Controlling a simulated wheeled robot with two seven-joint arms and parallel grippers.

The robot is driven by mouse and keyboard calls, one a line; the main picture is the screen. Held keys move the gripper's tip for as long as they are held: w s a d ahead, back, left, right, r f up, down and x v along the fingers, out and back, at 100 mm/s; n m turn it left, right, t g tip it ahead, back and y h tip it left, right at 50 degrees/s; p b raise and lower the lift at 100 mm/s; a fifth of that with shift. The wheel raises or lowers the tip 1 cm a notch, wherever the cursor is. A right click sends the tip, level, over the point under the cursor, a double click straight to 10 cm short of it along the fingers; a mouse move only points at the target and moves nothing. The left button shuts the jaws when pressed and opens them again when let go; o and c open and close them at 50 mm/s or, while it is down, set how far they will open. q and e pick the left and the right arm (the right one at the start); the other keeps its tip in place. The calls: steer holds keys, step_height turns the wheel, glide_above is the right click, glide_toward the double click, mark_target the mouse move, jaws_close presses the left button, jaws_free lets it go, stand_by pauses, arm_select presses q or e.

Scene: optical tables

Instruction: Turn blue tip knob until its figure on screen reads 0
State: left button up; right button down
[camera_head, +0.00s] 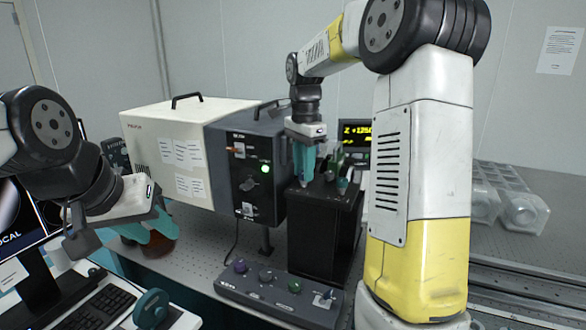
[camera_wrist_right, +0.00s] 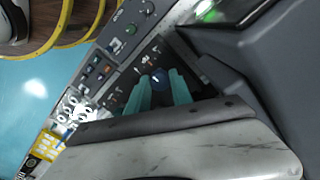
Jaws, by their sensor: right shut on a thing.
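The blue tip knob (camera_wrist_right: 159,77) shows in the right wrist view between the teal fingers of my right gripper (camera_wrist_right: 160,88), which is shut on it. In the head view my right gripper (camera_head: 304,178) points down at the top of a black box (camera_head: 325,235); its fingers hide the knob there. The screen (camera_head: 355,131) behind shows yellow figures starting with Z and a plus sign; my right arm covers part of it, and the tip figure cannot be read. My left gripper (camera_head: 155,233) is open and empty at the left, its teal fingers apart.
A cream and dark grey instrument (camera_head: 262,165) with a green light stands left of the black box. A control panel with several coloured knobs (camera_head: 265,276) lies in front. A keyboard (camera_head: 100,305) and monitor are at the left. Clear blocks (camera_head: 520,210) stand at the right.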

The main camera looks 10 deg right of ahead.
steer(key=n, duration=0.8)
steer(key=shift+n, duration=0.4)
steer(key=n, duration=0.4)
steer(key=shift+n, duration=2.3)
steer(key=c, duration=1.1)
jaws_free()
